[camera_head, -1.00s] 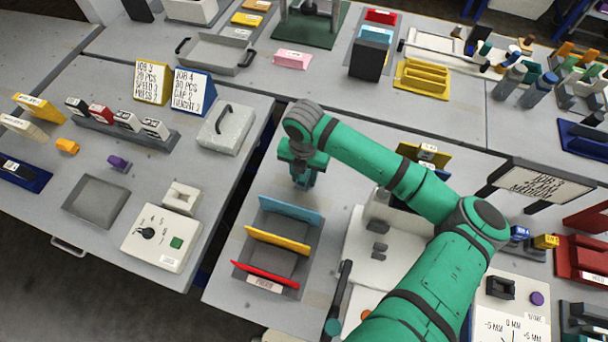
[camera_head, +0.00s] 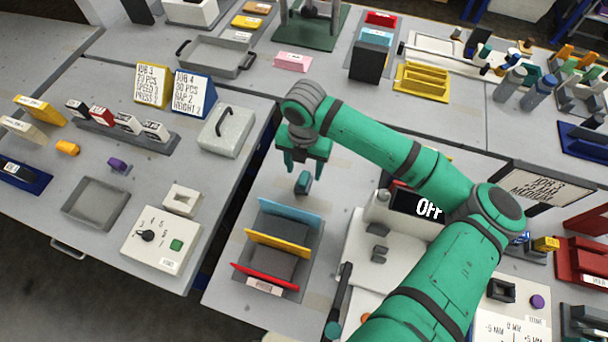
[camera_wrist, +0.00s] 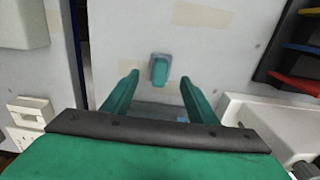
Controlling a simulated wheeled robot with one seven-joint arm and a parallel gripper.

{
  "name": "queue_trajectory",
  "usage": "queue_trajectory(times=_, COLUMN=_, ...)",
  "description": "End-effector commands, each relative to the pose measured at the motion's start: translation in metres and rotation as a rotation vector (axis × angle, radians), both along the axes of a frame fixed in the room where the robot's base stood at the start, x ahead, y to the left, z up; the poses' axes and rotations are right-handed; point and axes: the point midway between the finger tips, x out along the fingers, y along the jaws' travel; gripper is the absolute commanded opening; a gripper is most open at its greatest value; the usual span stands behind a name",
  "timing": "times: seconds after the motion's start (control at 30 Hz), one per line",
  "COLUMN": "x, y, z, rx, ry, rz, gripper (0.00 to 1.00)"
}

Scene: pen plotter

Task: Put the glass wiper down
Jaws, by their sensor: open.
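The glass wiper (camera_head: 303,183) is a small teal piece standing on the grey table just behind the rack with coloured dividers. It also shows in the wrist view (camera_wrist: 159,70), ahead of the fingertips and roughly between their lines. My gripper (camera_head: 303,165) is above the wiper in the head view, its fingers apart and empty. In the wrist view my gripper (camera_wrist: 155,80) shows both green fingers spread, with a gap between them and the wiper.
The divider rack (camera_head: 305,262) holds blue, yellow and red plates in front of the wiper. A white machine with an OFF display (camera_head: 428,208) is at right. A grey lidded box (camera_head: 227,131) stands on the left table, across a dark gap.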

Motion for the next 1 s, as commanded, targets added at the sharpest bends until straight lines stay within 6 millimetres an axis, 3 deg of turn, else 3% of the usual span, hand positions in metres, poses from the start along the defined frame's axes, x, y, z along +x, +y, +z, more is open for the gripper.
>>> queue_trajectory(times=0.2, x=0.001, y=0.000, z=0.039, rx=-0.001, ry=-0.002, rz=0.001, gripper=0.53)
queue_trajectory(times=0.4, x=0.001, y=0.000, z=0.056, rx=0.000, ry=0.000, rz=0.000, gripper=0.53)
queue_trajectory(times=1.0, x=0.001, y=0.000, z=0.059, rx=0.000, ry=0.001, rz=-0.001, gripper=0.53)
